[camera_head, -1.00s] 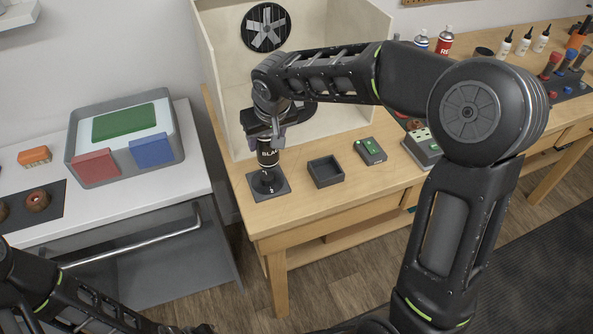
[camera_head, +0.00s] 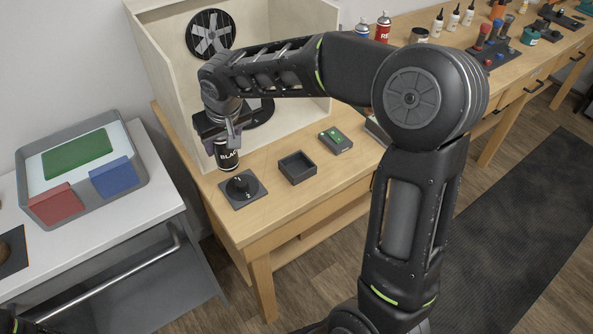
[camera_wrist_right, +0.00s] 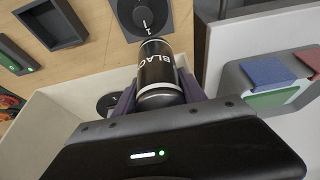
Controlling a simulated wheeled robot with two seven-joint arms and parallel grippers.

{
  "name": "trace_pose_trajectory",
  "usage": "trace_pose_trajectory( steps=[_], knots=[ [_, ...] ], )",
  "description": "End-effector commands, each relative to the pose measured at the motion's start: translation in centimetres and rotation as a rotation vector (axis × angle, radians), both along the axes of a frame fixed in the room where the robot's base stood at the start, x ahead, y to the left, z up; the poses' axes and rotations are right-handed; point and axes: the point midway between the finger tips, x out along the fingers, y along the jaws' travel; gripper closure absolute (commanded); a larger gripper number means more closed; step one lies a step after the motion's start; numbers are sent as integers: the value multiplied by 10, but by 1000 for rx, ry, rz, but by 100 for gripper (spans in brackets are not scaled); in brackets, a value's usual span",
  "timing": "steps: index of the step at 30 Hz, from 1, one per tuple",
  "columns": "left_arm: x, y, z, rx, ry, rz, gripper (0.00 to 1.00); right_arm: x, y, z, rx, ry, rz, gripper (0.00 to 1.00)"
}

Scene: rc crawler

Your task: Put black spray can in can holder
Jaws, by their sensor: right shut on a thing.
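My right gripper (camera_head: 230,139) is shut on the black spray can (camera_head: 228,155), whose label reads "BLAC". The can also shows between the fingers in the right wrist view (camera_wrist_right: 158,75). A dark square plate (camera_head: 258,201) with a round raised black part and small numbers is just in front of the can; a gap shows between them. It also shows past the can's end in the right wrist view (camera_wrist_right: 184,14). My left gripper is out of view.
A light wooden booth (camera_head: 160,60) with a black fan stands behind the can. A shallow dark square tray (camera_head: 297,170) and a small box with a green light (camera_head: 336,141) lie right of the plate. Bottles and tools fill the back right bench.

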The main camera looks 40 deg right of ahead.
Motion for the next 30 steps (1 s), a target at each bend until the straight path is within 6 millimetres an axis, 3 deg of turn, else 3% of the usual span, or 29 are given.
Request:
trace_pose_trajectory(
  steps=[6, 9, 12, 16, 24, 30],
  knots=[
    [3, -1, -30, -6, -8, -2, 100, -27, -84, 21, -6, -4, -98, 100],
    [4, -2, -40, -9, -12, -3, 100, -48, -119, 34, -3, -4, -131, 100],
    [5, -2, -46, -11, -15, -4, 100, -66, -140, 46, 1, -4, -150, 100],
    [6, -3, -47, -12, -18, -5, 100, -76, -150, 54, 3, -5, -155, 100],
    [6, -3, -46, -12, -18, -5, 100, -77, -150, 55, 4, -3, -154, 100],
    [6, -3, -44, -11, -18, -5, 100, -77, -150, 33, 4, 2, -155, 100]
  ],
)
